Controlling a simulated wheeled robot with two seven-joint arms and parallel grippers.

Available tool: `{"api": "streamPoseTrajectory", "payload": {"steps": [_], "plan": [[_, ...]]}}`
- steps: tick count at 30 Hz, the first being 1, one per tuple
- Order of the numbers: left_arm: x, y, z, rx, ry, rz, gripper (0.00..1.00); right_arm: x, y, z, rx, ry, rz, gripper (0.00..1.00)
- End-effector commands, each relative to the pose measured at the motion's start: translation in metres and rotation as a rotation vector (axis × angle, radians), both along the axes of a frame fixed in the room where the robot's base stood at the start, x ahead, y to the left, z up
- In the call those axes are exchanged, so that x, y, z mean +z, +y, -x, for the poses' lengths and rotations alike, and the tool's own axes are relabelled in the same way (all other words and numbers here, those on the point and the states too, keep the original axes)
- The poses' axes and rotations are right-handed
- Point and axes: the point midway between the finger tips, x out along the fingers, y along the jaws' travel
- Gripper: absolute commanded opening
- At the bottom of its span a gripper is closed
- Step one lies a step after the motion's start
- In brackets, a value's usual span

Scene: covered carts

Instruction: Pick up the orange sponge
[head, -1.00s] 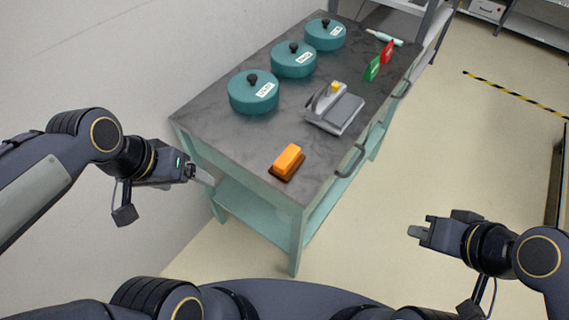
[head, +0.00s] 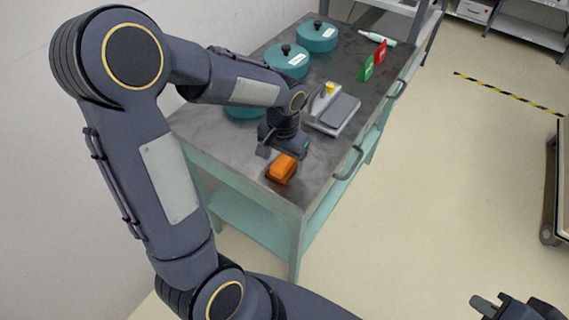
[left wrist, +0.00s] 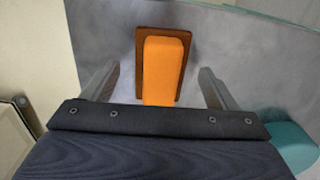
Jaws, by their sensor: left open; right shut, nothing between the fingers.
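The orange sponge (head: 283,168) lies on a thin brown base (head: 272,178) near the front end of the grey cart top. My left gripper (head: 290,155) is just behind and above the sponge in the head view. In the left wrist view the left gripper (left wrist: 159,88) is open, one finger on each side of the sponge (left wrist: 163,68). The brown base (left wrist: 140,33) shows around the sponge's far end. I cannot tell whether the fingers touch anything. My right gripper (head: 487,306) is partly cut off at the bottom right, far from the cart.
The cart top (head: 315,190) also holds teal lidded pots (head: 286,62), one partly hidden by my left arm. A grey scale-like device (head: 332,110) stands behind the sponge. Green (head: 366,69) and red (head: 380,52) cards stand farther back. Drawer handles (head: 349,163) stick out on the right.

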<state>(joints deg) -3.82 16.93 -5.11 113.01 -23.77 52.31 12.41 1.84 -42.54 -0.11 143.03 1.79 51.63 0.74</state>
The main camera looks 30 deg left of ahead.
Motion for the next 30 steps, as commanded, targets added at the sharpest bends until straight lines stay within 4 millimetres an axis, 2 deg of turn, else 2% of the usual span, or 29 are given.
{"api": "streamPoseTrajectory", "payload": {"steps": [3, 11, 22, 30], "plan": [[-0.011, 0.0003, 0.0002, 0.002, 0.001, 0.0, 0.8, -0.0015, 0.0, 0.0, 0.0, 0.0, 0.0, 0.0], [-0.0121, 0.0003, 0.0, 0.002, -0.002, 0.001, 0.79, -0.0012, 0.0, 0.0, 0.0, 0.0, 0.0, 0.0], [-0.0118, 0.0002, 0.0, 0.001, -0.002, 0.001, 0.31, -0.0012, 0.0, 0.0, 0.0, 0.0, 0.0, 0.0], [-0.0101, 0.0002, -0.0002, 0.001, -0.002, 0.001, 0.31, -0.0009, -0.0001, 0.0, 0.0, 0.0, 0.0, 0.0]]}}
